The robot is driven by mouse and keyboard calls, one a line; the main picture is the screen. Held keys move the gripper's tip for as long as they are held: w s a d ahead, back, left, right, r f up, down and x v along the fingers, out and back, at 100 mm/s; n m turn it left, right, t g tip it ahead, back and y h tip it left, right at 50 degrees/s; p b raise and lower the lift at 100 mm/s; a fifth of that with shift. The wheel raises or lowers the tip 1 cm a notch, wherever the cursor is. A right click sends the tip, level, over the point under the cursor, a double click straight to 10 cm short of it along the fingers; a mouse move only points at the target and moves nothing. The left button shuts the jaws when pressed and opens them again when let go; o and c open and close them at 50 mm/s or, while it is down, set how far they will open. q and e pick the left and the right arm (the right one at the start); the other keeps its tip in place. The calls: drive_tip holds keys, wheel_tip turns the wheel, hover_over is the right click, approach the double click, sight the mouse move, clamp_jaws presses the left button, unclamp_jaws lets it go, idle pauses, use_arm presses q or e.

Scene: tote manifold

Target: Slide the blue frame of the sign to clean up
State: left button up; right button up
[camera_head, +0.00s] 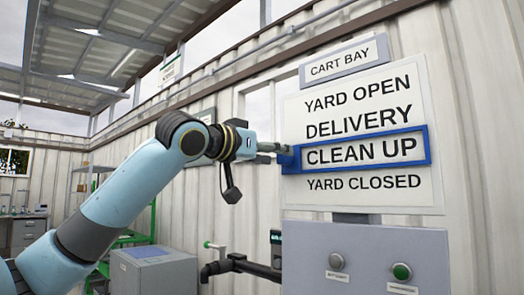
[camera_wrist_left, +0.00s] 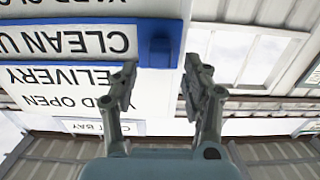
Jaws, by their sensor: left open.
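The sign (camera_head: 300,112) is a white board on the wall listing YARD OPEN, DELIVERY, CLEAN UP and YARD CLOSED. The blue frame (camera_head: 365,169) surrounds the CLEAN UP line, with a blue tab (camera_head: 287,158) at its left end. My left gripper (camera_head: 272,148) is at that tab, reaching in from the left. The left wrist view is upside down; the tab (camera_wrist_left: 160,46) shows just beyond the open fingertips, roughly centred between them. The left gripper (camera_wrist_left: 160,75) is open, and I cannot tell whether a finger touches the tab. My right gripper is not in view.
A CART BAY plate (camera_head: 345,62) sits above the sign. Below is a grey panel (camera_head: 365,245) with two buttons, and black pipework (camera_head: 238,265) to its left. A grey cabinet (camera_head: 155,272) stands lower left. The wall is corrugated.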

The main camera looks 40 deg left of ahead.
use_arm(q)
drive_tip(key=shift+s+a, duration=0.15)
drive_tip(key=shift+s, duration=2.7)
